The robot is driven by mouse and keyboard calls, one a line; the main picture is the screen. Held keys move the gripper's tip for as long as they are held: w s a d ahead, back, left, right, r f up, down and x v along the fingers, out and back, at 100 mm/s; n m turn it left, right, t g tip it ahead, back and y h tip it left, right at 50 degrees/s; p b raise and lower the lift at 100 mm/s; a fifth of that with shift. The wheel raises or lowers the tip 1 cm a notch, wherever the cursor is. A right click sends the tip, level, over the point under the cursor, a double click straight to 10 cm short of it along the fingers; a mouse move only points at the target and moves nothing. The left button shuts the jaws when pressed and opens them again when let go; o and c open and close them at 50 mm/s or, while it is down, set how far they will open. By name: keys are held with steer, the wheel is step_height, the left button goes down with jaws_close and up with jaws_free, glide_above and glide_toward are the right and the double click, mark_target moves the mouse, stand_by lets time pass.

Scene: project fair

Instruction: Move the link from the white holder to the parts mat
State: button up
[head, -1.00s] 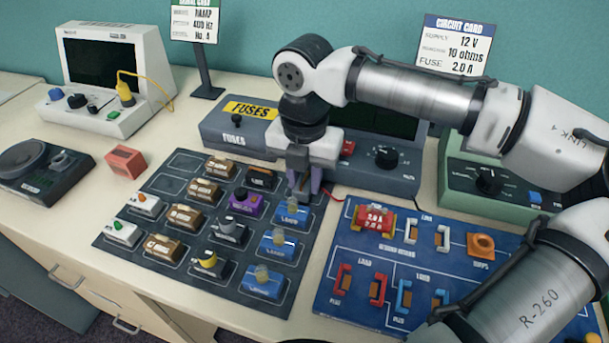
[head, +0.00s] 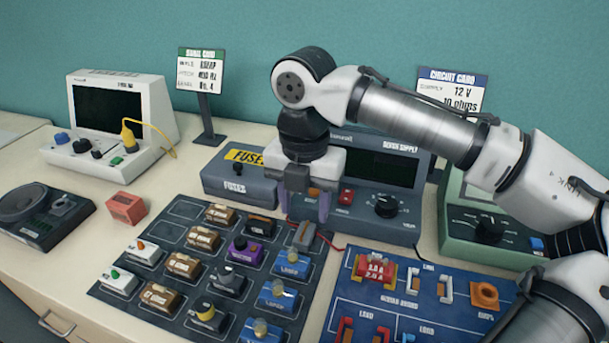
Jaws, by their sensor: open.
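A grey block, which looks like the link (head: 304,236), sits at the top right of the dark parts mat (head: 176,231), behind the blue-based lamp parts. The white holder (head: 445,290), a pair of white brackets, is on the blue board (head: 350,318); the gap between its brackets looks empty. My gripper (head: 310,212) points down just above and behind the grey block. Its purple fingers are apart with nothing seen between them, and they look clear of the block.
Several brown, white, blue and other small parts fill much of the mat. A red-and-yellow fuse part (head: 374,270) is on the board. A grey supply unit (head: 405,204) stands behind my gripper. A red block (head: 125,208) lies left of the mat.

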mark_target(304, 228)
step_height(304, 228, up, 6)
steer(key=shift+r, duration=0.25)
